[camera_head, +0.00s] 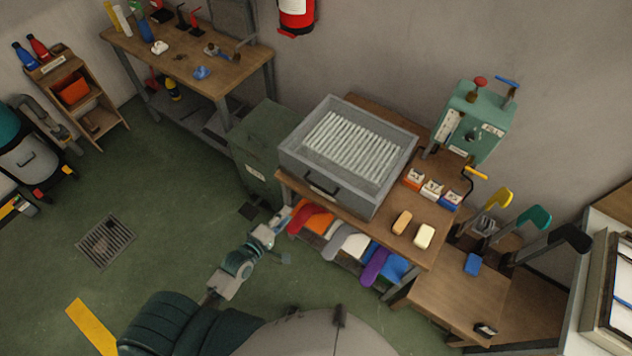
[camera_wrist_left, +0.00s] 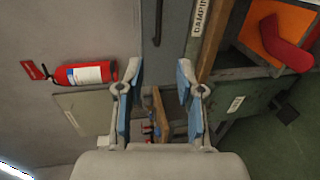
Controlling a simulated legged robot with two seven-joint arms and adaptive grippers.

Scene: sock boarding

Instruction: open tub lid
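The grey tub (camera_head: 291,160) sits on the wooden bench, with a dark handle (camera_head: 321,187) on its front wall. White ribbed slats (camera_head: 350,146) show inside its rim from above; I cannot tell whether they are a lid or a rack. My left gripper (camera_head: 287,212) is low in front of the bench's left corner, below and left of the handle. In the left wrist view its two fingers (camera_wrist_left: 159,80) are apart with nothing between them, and a dark bar (camera_wrist_left: 157,22), likely the handle, is beyond the tips. My right gripper is not in view.
A green cabinet (camera_head: 259,140) stands left of the bench. Coloured socks (camera_head: 345,241) hang over the lower shelf, right of my left gripper. Soap-like blocks (camera_head: 424,236) and small boxes (camera_head: 432,189) lie right of the tub. The green floor at left is mostly clear.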

